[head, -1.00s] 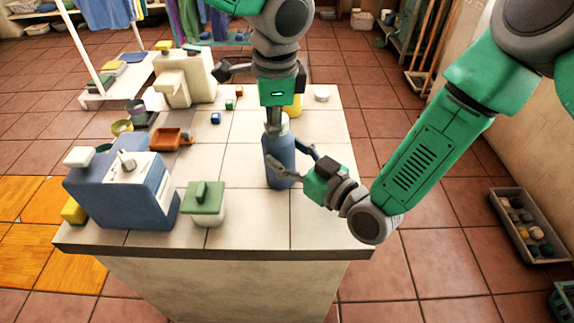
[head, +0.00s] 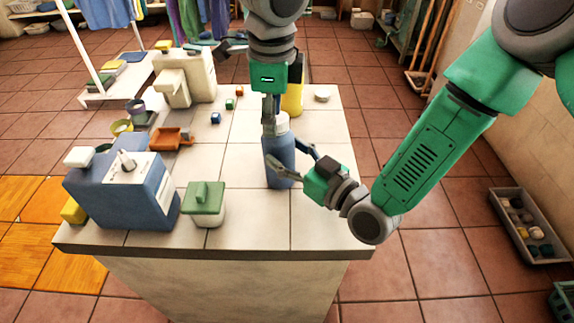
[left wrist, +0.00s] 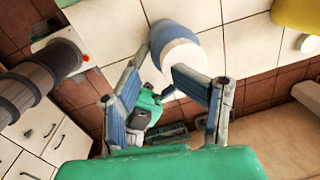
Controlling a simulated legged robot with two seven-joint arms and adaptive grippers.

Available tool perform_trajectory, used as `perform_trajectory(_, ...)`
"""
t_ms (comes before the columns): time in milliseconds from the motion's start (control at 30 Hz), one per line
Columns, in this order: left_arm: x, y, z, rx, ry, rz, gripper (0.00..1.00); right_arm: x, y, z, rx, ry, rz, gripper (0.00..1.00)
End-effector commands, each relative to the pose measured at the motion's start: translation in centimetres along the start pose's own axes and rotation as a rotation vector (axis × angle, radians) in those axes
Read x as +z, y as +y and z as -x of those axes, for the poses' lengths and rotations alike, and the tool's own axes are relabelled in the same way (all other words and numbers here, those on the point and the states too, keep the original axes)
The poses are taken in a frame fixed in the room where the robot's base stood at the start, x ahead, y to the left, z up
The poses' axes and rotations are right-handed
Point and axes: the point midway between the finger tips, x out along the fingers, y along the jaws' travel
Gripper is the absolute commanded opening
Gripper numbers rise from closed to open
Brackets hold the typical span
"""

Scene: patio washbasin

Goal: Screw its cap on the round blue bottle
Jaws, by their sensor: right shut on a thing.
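The round blue bottle (head: 280,168) stands upright near the right side of the tiled counter. A pale round cap (head: 282,122) sits on its top, and shows in the left wrist view (left wrist: 184,58) as a white disc. I cannot tell how tightly it is seated. My right gripper (head: 284,160) is shut on the bottle's body, a finger on either side. My left gripper (head: 270,128) points down at the cap from above. In the left wrist view its fingers (left wrist: 157,76) are spread and empty; the right finger overlaps the cap's edge in the picture.
A green-lidded jar (head: 204,204) and a blue dispenser-like box (head: 122,190) stand to the left. Small cubes (head: 216,118) lie farther back. The middle tiles are clear.

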Motion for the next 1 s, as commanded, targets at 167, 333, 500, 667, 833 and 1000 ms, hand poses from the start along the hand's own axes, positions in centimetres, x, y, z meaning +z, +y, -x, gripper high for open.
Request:
perform_trajectory(167, -0.2, -0.1, 3.0, -0.003, -0.001, 0.0, 0.37, -0.1, 0.1, 0.0, 0.001, 0.002, 0.0, 0.0)
perform_trajectory(333, -0.3, -0.2, 4.8, -0.002, -0.001, -0.001, 0.37, -0.1, 0.1, 0.0, 0.001, 0.002, 0.0, 0.0)
perform_trajectory(500, -0.3, -0.2, 5.4, 0.0, -0.002, -0.001, 0.37, -0.1, 0.1, 0.0, 0.001, 0.002, 0.0, 0.0)
perform_trajectory(667, -0.2, -0.2, 5.4, 0.0, -0.002, -0.001, 0.37, -0.1, 0.1, -0.1, 0.001, 0.001, 0.0, 0.0)
perform_trajectory(833, -0.3, -0.2, 5.4, 0.0, -0.002, -0.001, 0.37, -0.1, 0.1, 0.0, 0.001, 0.001, 0.0, 0.77)
perform_trajectory(1000, -0.3, -0.2, 5.4, 0.001, -0.002, -0.001, 0.37, 0.0, 0.1, 0.0, 0.001, 0.0, 0.0, 0.77)
